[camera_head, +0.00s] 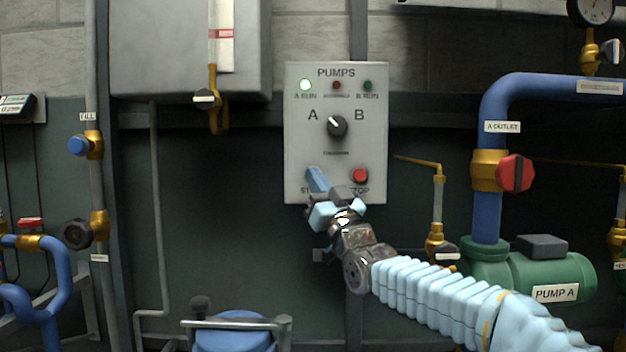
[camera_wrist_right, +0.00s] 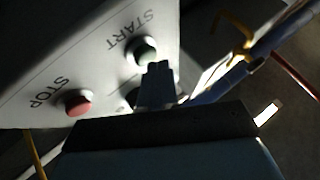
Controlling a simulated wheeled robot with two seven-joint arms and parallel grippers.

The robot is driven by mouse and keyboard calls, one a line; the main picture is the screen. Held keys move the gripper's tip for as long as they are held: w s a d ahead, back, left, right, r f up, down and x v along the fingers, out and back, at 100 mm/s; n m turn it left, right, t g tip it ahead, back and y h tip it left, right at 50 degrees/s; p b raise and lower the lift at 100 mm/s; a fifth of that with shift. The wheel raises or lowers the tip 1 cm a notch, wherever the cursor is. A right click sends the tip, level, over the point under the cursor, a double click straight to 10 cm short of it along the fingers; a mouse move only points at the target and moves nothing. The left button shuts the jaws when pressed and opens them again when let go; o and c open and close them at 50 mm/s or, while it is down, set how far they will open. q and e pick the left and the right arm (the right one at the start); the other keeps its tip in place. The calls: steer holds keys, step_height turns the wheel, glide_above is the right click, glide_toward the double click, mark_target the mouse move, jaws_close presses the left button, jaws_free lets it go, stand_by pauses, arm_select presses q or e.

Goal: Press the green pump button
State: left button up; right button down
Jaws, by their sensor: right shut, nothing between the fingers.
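The pump panel (camera_head: 300,140) is a pale box on the wall labelled PUMPS. My right gripper (camera_head: 317,181) is shut and empty, with its light blue fingertips in front of the panel's lower left, where they hide the START button in the head view. In the right wrist view the green button (camera_wrist_right: 144,52), beside the word START, shows just beyond the fingertips (camera_wrist_right: 157,68). The fingertips overlap its lower edge; I cannot tell whether they touch it. The red STOP button (camera_head: 360,176) also shows in the right wrist view (camera_wrist_right: 77,103). My left gripper is out of view.
To the right are a blue pipe (camera_head: 489,120), a red valve handle (camera_head: 515,174) and green PUMP A (camera_head: 540,275). A brass fitting (camera_head: 436,240) stands close to my right arm.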

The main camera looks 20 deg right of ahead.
steer(key=shift+s+a+b, duration=0.2)
steer(key=shift+s+b, duration=0.15)
steer(key=shift+s, duration=0.15)
steer(key=s+b, duration=0.2)
steer(key=s+a+b, duration=0.1)
steer(key=s+b, duration=0.1)
steer(key=s, duration=0.1)
steer(key=shift+a, duration=0.15)
stand_by(0.8)
